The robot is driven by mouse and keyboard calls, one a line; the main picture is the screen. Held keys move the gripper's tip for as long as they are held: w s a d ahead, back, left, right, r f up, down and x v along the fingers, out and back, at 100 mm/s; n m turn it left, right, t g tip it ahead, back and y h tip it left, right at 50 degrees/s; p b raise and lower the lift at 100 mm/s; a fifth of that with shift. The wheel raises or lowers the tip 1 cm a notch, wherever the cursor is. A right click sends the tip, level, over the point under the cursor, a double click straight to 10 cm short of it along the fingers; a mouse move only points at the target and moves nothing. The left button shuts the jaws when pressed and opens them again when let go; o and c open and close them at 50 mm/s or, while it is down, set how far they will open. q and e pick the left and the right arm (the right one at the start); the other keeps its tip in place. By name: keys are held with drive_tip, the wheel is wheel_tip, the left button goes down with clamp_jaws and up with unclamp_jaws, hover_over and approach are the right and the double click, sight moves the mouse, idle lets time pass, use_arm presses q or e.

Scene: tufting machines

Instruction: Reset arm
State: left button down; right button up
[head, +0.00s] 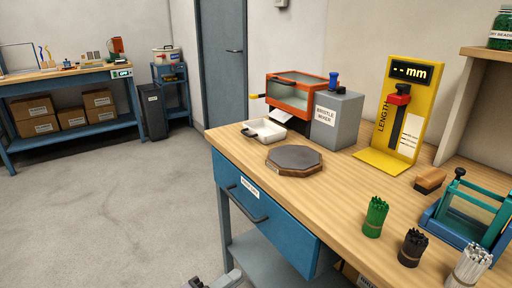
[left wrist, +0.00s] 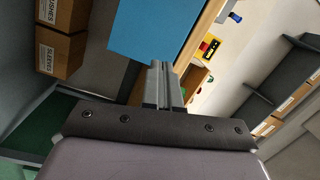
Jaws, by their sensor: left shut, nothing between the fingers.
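My left gripper (head: 216,280) shows only at the bottom edge of the head view, low in front of the workbench (head: 235,134) and below its blue drawer (head: 262,215). In the left wrist view its two grey fingers (left wrist: 162,84) are together with nothing between them, and the blue drawer front (left wrist: 155,30) is beyond them. My right gripper is in neither view.
Open floor (head: 110,210) lies left.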

use_arm(q)
drive_tip(key=s+a+f+n+g+y+p, duration=0.1)
drive_tip(key=s+a+f+n+y+p, duration=0.1)
drive_tip(key=s+a+n+y+p, duration=0.2)
drive_tip(key=s+a+f+n+g+y+p, duration=0.1)
drive_tip(key=s+a+n+y+p, duration=0.4)
drive_tip(key=s+a+n, duration=0.5)
drive_tip(key=s+f+n+y, duration=0.1)
drive_tip(key=s+n+y, duration=0.1)
drive_tip(key=n, duration=0.6)
drive_tip(key=shift+s+a, duration=0.35)
drive_tip(key=shift+s, duration=0.55)
